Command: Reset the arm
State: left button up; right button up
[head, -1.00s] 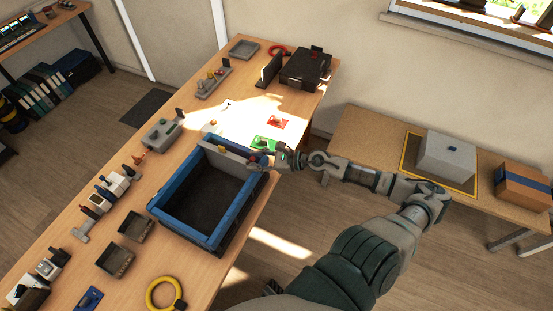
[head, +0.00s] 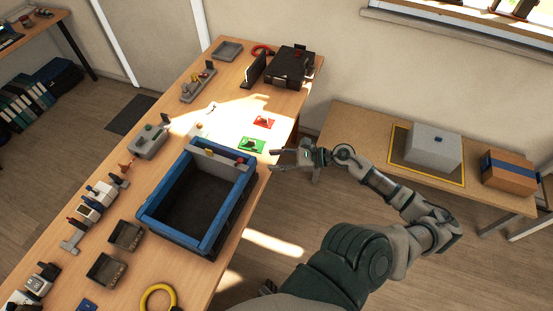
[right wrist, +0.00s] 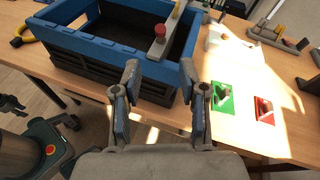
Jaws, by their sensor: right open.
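My right gripper (head: 275,160) is open and empty at the table's right edge, just right of the blue crate. In the right wrist view its two fingers (right wrist: 158,80) stand apart with nothing between them, in front of the crate's side wall. My right arm reaches in from the lower right, bent at the elbow. My left gripper is not in view.
The blue crate (head: 148,212) stands on the wooden table, a grey bar with a red button across its far end. A green card (head: 251,145) and a red card (head: 264,122) lie beyond it. A side bench (head: 350,125) holds a grey box (head: 433,148) and a cardboard box (head: 510,172).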

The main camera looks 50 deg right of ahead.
jog(key=shift+d+f, duration=0.1)
jog(key=shift+d, duration=0.1)
jog(key=shift+a, duration=0.1)
